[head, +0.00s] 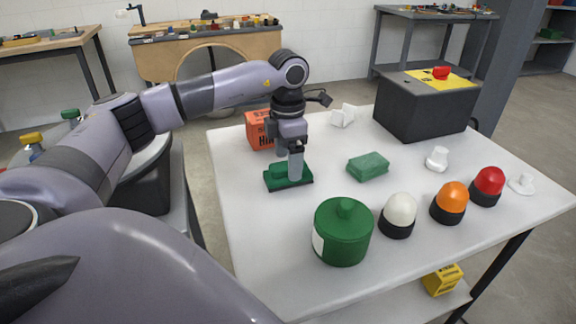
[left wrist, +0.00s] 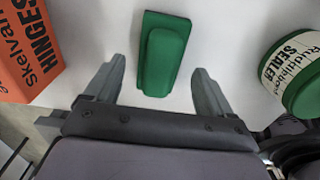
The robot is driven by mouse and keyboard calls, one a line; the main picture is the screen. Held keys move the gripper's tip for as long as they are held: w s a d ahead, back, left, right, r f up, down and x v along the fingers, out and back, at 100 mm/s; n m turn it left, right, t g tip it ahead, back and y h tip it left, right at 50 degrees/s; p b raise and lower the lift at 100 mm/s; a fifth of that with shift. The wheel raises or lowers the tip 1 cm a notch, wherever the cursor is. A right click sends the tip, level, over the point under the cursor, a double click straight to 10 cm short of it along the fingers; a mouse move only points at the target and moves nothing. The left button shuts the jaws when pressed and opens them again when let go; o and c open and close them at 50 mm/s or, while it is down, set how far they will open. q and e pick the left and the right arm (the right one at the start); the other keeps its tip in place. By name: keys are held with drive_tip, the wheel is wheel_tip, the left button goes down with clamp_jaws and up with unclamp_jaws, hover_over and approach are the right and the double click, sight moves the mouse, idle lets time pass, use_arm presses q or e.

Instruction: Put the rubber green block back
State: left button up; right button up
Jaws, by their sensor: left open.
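Two green blocks are on the white table. A dark green, stepped block with a raised top on a wider base (head: 288,178) lies at the table's left side. My left gripper (head: 291,165) points down over the dark one, fingers open. In the left wrist view the dark block (left wrist: 163,55) lies ahead, between the lines of the two spread fingers (left wrist: 159,78); nothing is held. I cannot tell from looks which block is rubber. My right gripper is not in view.
An orange box (head: 259,130) stands close behind the gripper. A green tin (head: 343,232) stands in front, with white, orange (head: 449,202) and red domes to its right. A dark grey box (head: 426,104) fills the back right. The table (head: 245,225) is clear at front left.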

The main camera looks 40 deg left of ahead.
use_arm(q)
wheel_tip(320, 180, up, 8)
drive_tip(key=shift+r+p, duration=0.1)
drive_tip(key=shift+p, duration=0.25)
drive_tip(key=shift+r, duration=0.45)
